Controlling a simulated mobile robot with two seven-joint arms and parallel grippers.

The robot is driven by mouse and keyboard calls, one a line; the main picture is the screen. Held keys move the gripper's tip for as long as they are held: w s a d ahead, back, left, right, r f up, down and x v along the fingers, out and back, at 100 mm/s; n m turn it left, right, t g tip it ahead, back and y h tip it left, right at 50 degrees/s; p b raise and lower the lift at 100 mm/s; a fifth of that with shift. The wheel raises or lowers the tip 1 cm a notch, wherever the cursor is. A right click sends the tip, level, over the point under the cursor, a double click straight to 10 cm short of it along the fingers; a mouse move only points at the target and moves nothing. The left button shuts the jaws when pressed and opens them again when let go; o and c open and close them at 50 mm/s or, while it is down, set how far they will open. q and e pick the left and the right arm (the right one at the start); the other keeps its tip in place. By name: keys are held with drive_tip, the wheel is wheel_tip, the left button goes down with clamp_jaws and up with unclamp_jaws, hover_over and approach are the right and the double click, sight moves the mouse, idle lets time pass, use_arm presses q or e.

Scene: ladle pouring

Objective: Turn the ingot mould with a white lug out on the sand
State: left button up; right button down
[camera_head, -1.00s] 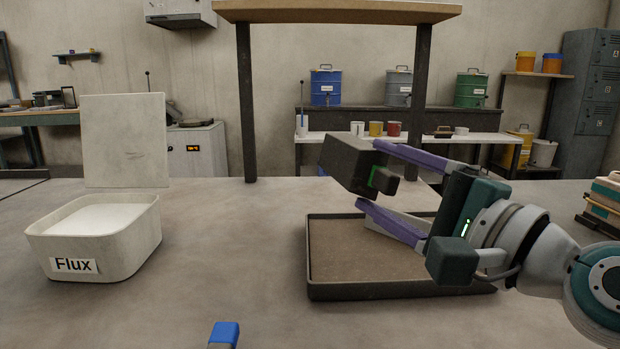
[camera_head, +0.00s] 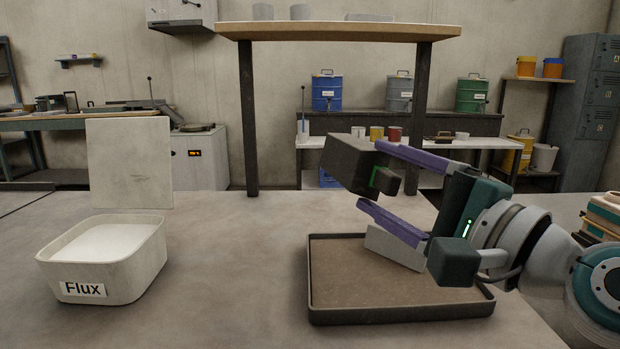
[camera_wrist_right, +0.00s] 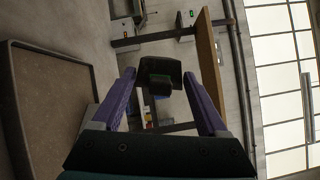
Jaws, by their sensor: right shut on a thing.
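A dark grey ingot mould (camera_head: 352,163) is held up in the air at the purple fingers of my right gripper (camera_head: 384,181), tilted. A green strip shows on its near side; I see no white lug on it. In the right wrist view the mould (camera_wrist_right: 160,70) sits between the two fingers (camera_wrist_right: 160,92). The shallow dark tray (camera_head: 400,314) of brown sand (camera_head: 350,280) lies below the gripper. A pale grey block (camera_head: 390,246) shows at the sand's far side, partly hidden by the lower finger. My left gripper is out of view.
A raised shelf (camera_head: 340,31) on dark posts stands behind. Stacked things (camera_head: 606,215) are at the right edge. The bench between box and tray is clear.

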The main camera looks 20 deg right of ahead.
drive_tip(key=n+p, duration=0.2)
drive_tip(key=r+n+g+p, duration=0.1)
drive_tip(key=n+p, duration=0.2)
drive_tip(key=shift+w+f+n+p, duration=0.1)
drive_tip(key=shift+f+n+p, duration=0.1)
drive_tip(key=shift+n+p, duration=0.3)
drive_tip(key=n+p, duration=0.1)
drive_tip(key=p, duration=0.2)
drive_tip(key=n+g+h+p, duration=0.1)
drive_tip(key=n+p, duration=0.1)
drive_tip(key=shift+r+p, duration=0.3)
drive_tip(key=shift+p, duration=0.1)
drive_tip(key=shift+f+n+g+h+p, duration=0.3)
drive_tip(key=shift+n+p, duration=0.05)
drive_tip(key=shift+n, duration=0.35)
drive_tip(key=n+p, duration=0.1)
drive_tip(key=n+h+p, duration=0.1)
drive_tip(key=p, duration=0.1)
drive_tip(key=n+p, duration=0.1)
drive_tip(key=shift+r+g+h+p, duration=0.25)
drive_tip(key=shift+g+h+p, duration=0.05)
drive_tip(key=shift+p, duration=0.05)
drive_tip(key=shift+f+n, duration=0.3)
drive_tip(key=shift+n, duration=0.5)
drive_tip(key=shift+n+h+p, duration=0.6)
drive_tip(key=shift+n+p, duration=0.2)
drive_tip(key=shift+f+n+h, duration=0.1)
drive_tip(key=shift+n+h, duration=0.3)
drive_tip(key=shift+n, duration=0.3)
